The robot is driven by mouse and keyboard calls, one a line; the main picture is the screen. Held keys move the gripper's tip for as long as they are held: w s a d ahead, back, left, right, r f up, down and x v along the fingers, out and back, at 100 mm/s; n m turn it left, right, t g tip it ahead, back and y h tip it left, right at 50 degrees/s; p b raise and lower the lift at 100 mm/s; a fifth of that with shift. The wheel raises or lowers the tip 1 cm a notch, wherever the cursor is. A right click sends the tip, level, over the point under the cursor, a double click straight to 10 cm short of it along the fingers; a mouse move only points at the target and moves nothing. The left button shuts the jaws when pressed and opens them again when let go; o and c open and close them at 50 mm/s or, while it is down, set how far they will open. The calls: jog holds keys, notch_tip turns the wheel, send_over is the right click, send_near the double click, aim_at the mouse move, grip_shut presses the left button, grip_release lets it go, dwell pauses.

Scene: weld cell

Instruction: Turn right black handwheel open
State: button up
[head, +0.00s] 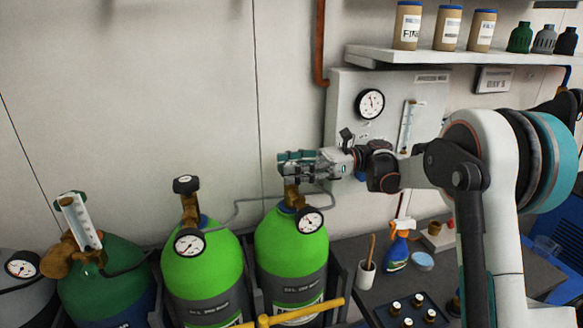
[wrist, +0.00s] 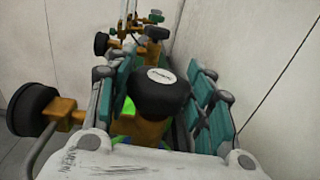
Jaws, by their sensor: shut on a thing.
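The right black handwheel (wrist: 160,92) has a pale label on top and sits on a brass valve (head: 291,195) on the right bright green cylinder (head: 290,245). My gripper (head: 296,162) reaches in from the right at the valve top and is shut on this handwheel. In the wrist view the wheel lies between the teal finger pads. In the head view the fingers hide the wheel. The other black handwheel (head: 186,185) stands on the left bright green cylinder (head: 203,270), free of my gripper.
A pressure gauge (head: 310,221) sits just below my gripper. A grey hose (head: 245,202) runs near the wall. A wall panel with a gauge (head: 370,104) is behind my arm. A spray bottle (head: 398,248) and a cup (head: 366,278) stand on the bench at right.

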jog(key=shift+g, duration=0.3)
jog(key=o, duration=1.1)
notch_tip(320, 180, up, 10)
dwell(0.3)
